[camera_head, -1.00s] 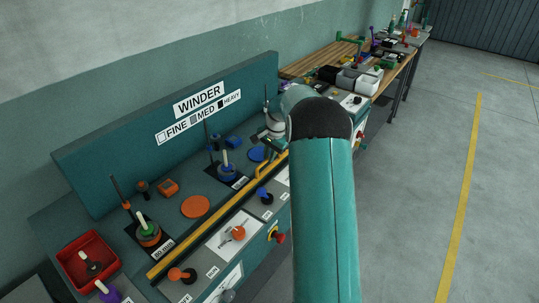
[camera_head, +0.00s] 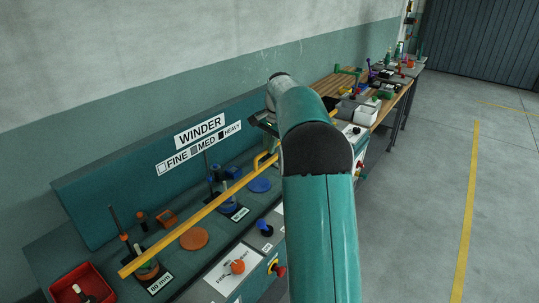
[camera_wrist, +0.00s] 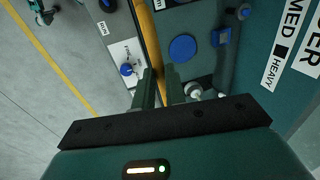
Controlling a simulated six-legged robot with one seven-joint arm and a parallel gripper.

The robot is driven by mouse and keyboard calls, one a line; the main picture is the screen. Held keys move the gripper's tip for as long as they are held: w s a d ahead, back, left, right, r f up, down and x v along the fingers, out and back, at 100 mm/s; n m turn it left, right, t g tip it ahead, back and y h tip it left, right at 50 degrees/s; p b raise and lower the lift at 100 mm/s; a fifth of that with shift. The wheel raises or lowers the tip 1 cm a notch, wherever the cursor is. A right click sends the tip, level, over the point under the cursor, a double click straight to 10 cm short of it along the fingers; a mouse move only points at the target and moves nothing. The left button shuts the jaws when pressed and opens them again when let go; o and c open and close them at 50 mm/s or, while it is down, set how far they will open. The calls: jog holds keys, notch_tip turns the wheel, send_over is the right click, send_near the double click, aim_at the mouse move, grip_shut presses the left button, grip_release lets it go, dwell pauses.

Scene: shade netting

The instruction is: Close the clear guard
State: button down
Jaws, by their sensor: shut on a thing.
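The clear guard's yellow edge bar (camera_head: 195,217) runs slantwise above the winder deck in the head view, crossing in front of the spool posts. Its clear panel can hardly be made out.
The winder's back board (camera_head: 110,185) stands behind the deck. Spools, an orange disc (camera_head: 194,238), a blue disc (camera_head: 259,185) and a red bin (camera_head: 80,286) are on the deck. Knobs and a red button (camera_head: 279,271) line the front. Open floor lies right.

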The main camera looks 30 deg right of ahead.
jog(key=shift+r, duration=0.35)
jog(key=c, duration=1.5)
grip_release()
jog(key=shift+r, duration=0.1)
jog(key=shift+o, duration=0.2)
jog(key=shift+w+f, duration=0.1)
jog(key=shift+f, duration=0.1)
notch_tip(320, 180, up, 14)
jog(key=s, duration=0.2)
jog(key=shift+s+d+f, duration=0.25)
jog(key=shift+s+d, duration=0.05)
jog(key=shift+d, duration=0.15)
